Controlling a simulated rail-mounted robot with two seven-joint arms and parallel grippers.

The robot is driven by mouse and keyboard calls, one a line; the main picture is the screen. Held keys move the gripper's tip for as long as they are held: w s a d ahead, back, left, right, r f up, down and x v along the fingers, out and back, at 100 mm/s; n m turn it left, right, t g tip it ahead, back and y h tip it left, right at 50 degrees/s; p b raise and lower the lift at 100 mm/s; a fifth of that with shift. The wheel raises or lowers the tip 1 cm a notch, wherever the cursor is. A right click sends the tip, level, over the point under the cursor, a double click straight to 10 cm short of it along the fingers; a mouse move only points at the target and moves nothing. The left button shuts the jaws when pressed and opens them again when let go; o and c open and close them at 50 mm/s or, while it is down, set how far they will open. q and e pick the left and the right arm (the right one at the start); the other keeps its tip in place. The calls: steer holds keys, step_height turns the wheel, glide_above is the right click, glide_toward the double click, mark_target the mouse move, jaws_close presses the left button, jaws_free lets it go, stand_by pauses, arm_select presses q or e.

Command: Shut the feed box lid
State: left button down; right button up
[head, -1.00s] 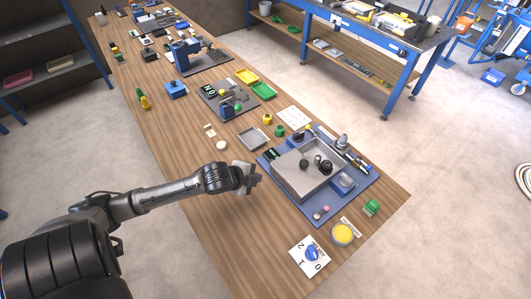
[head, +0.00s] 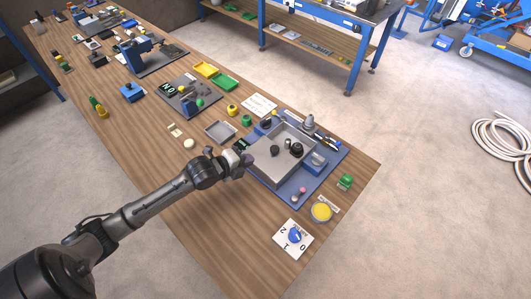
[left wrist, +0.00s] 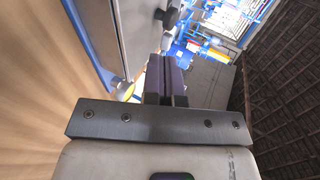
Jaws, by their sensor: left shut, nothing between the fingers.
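The grey feed box (head: 262,172) stands on a blue base plate near the right end of the bench. Its top looks open, with dark round parts visible inside it. I cannot make out the lid as a separate part. My left gripper (head: 243,161) is at the left side of the box, close to its wall; I cannot tell whether it touches. In the left wrist view the fingers (left wrist: 165,78) are together and empty, beside a grey panel (left wrist: 133,30) that looks like the box's side. My right gripper is not in view.
The blue base plate (head: 285,198) also carries a small blue block (head: 314,162) and a metal fitting (head: 308,123). A grey tray (head: 220,131) is behind the gripper.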

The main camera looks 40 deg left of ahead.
mark_target(265, 159)
arm_select(q)
steer(key=x, duration=0.6)
steer(key=shift+w+d+r, duration=0.1)
steer(key=shift+w+r, duration=0.05)
steer(key=shift+w, duration=0.25)
steer(key=shift+w+d, duration=0.15)
steer(key=shift+w, duration=0.55)
